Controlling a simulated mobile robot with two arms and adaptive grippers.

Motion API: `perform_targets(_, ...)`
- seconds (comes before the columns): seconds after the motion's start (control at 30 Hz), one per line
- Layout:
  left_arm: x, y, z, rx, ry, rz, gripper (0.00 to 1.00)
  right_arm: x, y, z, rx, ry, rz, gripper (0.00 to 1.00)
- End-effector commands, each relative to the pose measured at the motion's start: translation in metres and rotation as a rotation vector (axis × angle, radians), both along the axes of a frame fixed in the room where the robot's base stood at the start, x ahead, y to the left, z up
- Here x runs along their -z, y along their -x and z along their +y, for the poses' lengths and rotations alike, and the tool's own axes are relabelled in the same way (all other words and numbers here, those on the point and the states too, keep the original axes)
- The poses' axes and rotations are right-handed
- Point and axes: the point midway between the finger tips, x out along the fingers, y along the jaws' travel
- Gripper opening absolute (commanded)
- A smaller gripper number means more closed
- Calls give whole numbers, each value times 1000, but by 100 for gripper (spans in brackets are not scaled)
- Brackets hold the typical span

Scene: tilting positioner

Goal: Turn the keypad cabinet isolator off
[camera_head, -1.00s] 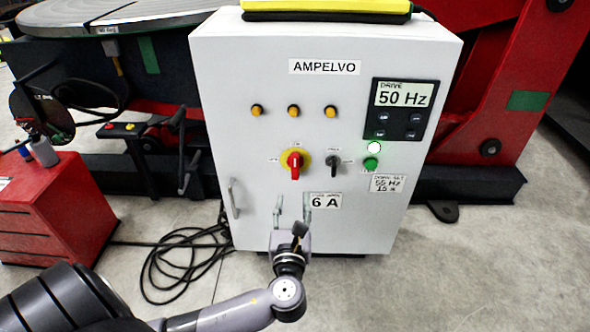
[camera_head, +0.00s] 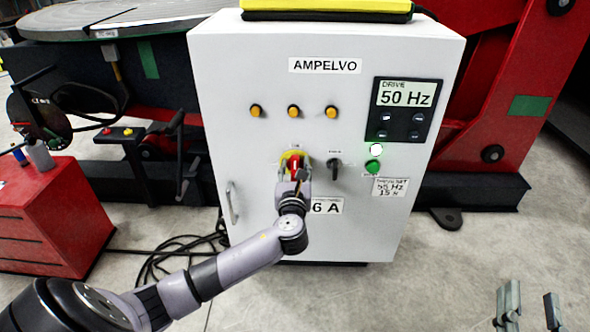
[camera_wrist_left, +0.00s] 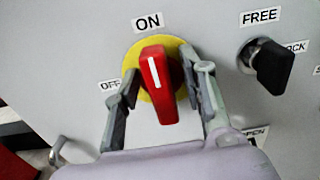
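The keypad cabinet (camera_head: 230,100) is a white box labelled AMPELVO. Its isolator is a red knob (camera_wrist_left: 158,88) on a yellow disc (camera_wrist_left: 135,58); in the head view the knob (camera_head: 294,163) is partly hidden by my left gripper. The knob's white line points up at the ON label (camera_wrist_left: 148,22); the OFF label (camera_wrist_left: 109,86) is to the left. My left gripper (camera_wrist_left: 166,100) is open, one finger on each side of the knob, with gaps visible. My right gripper (camera_head: 530,308) shows at the bottom right of the head view, open and empty, away from the cabinet.
A black rotary switch (camera_wrist_left: 268,65) with FREE and LOCK labels sits right of the isolator. A lit drive display (camera_head: 406,94), a green button (camera_head: 373,166) and a cabinet handle (camera_head: 232,202) are nearby. Cables (camera_head: 180,255) lie on the floor by a red box (camera_head: 50,220).

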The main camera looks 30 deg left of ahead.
Motion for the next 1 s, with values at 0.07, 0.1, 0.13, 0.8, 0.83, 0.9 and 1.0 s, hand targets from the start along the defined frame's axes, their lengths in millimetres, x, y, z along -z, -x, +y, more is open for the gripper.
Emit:
perform_targets(0.07, 0, -1, 0, 0, 0, 0, 38, -1, 0, 0, 0, -1, -4, 40)
perform_targets(0.1, 0, -1, 0, 0, 0, 0, 38, -1, 0, 0, 0, -1, -4, 40)
perform_targets(0.13, 0, 0, 0, 0, 0, 0, 38, -1, 0, 0, 0, -1, -4, 40)
perform_targets(0.8, 0, 0, 0, 0, 0, 0, 0, 0, 0, 0, 1, -1, -2, 40)
perform_targets(0.83, 0, 0, 0, 1, 0, 0, 0, 0, 0, 0, 1, -1, -2, 40)
perform_targets(0.9, 0, 0, 0, 1, 0, 0, 0, 0, 0, 0, 1, -1, -2, 40)
perform_targets(1.0, 0, 0, 0, 1, 0, 0, 0, 0, 0, 0, 1, 0, -1, 40)
